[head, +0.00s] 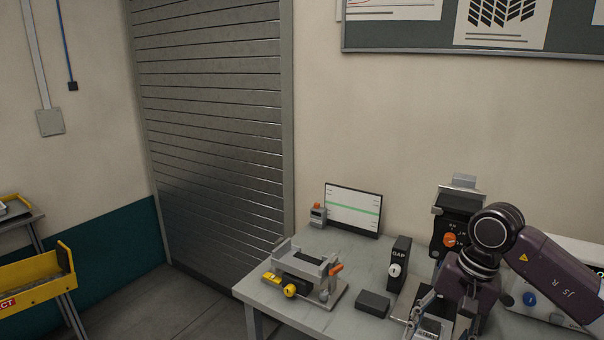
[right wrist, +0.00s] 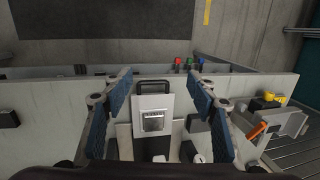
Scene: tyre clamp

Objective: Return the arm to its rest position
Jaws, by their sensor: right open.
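My right arm (head: 560,280) comes in from the right in the head view, bent over the table, with its gripper (head: 430,312) pointing down near the bottom edge. In the right wrist view the right gripper (right wrist: 160,90) is open, its blue-padded fingers wide apart with nothing held between them. A light grey block with a dark handle (right wrist: 153,118) shows below and between the fingers; the gap to them cannot be judged. The grey clamp fixture (head: 308,262) with orange lever and yellow knob stands apart at the table's left; it also shows in the right wrist view (right wrist: 285,122). My left gripper is not in view.
On the table (head: 262,291) are a black GAP box (head: 399,262), a small dark block (head: 373,303), a monitor (head: 353,209) and a black unit with an orange knob (head: 456,217). A white instrument (head: 530,298) stands partly behind my arm. A yellow bin (head: 35,285) is far left.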

